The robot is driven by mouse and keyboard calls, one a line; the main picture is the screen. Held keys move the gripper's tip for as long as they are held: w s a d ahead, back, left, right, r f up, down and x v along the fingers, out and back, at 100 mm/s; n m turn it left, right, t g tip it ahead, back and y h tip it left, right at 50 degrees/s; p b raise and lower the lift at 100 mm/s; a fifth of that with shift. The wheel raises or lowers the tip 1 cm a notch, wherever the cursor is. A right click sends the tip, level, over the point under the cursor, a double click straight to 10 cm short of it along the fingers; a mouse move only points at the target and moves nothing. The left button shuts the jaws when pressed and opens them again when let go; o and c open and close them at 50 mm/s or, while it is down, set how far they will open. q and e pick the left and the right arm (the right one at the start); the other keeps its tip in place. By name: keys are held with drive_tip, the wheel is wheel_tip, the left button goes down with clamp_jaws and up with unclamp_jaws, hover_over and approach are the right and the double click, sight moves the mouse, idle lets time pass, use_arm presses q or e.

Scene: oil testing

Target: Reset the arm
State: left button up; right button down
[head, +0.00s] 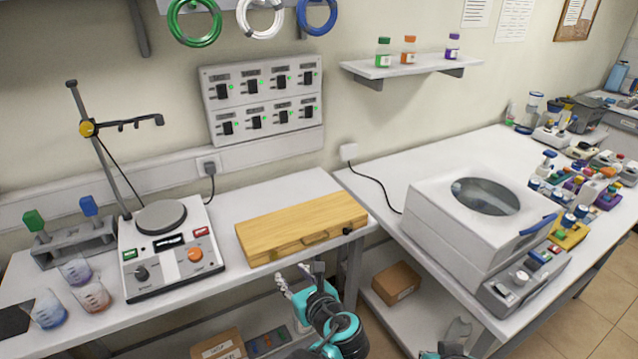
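My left gripper (294,276) is in the lower middle of the head view, at the end of my teal and black arm. Its pale fingers look spread apart with nothing between them. It is in front of the bench edge, just below the wooden case (300,225), and appears apart from it.
A hotplate stirrer (170,255) with a stand, beakers (90,293) and a rack (75,243) stand on the left bench. A white centrifuge-like machine (455,235) stands on the right bench. A cardboard box (396,283) sits on the shelf below.

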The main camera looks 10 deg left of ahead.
use_arm(q)
drive_tip(key=s+a+f+n+g+h, duration=0.1)
drive_tip(key=s+n, duration=0.6)
drive_tip(key=n, duration=0.7)
drive_tip(key=s+a+f+n+g+h, duration=0.1)
drive_tip(key=s+a+n+g+h, duration=0.2)
drive_tip(key=n, duration=1.2)
drive_tip(key=s+a+h, duration=0.2)
drive_tip(key=s+h, duration=0.1)
drive_tip(key=s, duration=0.2)
drive_tip(key=shift+s+a+f, duration=0.2)
drive_tip(key=shift+s+f, duration=0.05)
drive_tip(key=shift+f, duration=0.05)
